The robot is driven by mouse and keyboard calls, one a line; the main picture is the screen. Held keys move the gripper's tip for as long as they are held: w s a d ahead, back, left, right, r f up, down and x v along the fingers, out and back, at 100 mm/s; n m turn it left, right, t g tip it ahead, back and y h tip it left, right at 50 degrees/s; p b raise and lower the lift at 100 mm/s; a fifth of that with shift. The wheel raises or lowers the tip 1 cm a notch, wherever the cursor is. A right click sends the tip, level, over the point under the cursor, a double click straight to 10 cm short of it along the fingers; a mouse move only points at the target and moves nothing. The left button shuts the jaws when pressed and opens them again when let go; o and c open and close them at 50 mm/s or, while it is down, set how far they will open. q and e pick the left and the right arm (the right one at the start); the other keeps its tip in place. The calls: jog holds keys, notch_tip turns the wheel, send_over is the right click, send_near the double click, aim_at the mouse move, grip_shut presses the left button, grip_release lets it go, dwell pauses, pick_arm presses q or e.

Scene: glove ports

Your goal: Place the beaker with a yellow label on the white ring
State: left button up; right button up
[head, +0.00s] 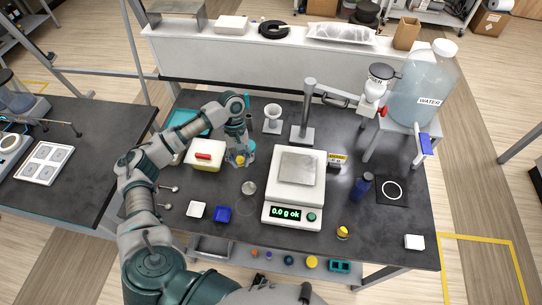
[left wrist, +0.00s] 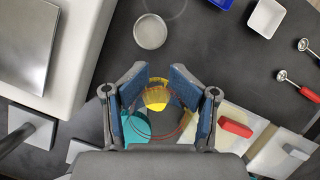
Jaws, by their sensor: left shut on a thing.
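My left gripper (head: 240,157) is shut on a clear beaker with a yellow label (left wrist: 156,97). The beaker sits between the two blue-padded fingers in the left wrist view. In the head view the gripper hides most of it, and I cannot tell whether its base touches the bench. The white ring (head: 400,191) is drawn on a dark square mat at the right of the bench, well to the right of the gripper. Nothing stands on it. My right gripper is not in view.
A balance (head: 297,199) reading 0.0 g stands between the gripper and the ring. A dark blue bottle (head: 361,188) is just left of the mat. A stand (head: 302,133) and water carboy (head: 420,90) rise behind. A cream box (head: 205,164) with a red handle is left of the gripper.

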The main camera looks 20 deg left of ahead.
pick_arm(q)
jog(key=x, duration=0.3)
jog(key=shift+w+a+f, duration=0.1)
jog(key=shift+a+f, duration=0.1)
jog(key=shift+f, duration=0.2)
jog(key=f, duration=0.3)
jog(key=shift+w+d, duration=0.1)
jog(key=shift+w, duration=0.15)
jog(key=shift+f, duration=0.85)
jog(key=shift+s, duration=0.1)
jog(key=o, duration=1.6)
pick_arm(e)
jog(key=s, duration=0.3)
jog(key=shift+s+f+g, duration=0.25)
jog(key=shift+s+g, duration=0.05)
pick_arm(q)
jog(key=shift+r, duration=0.1)
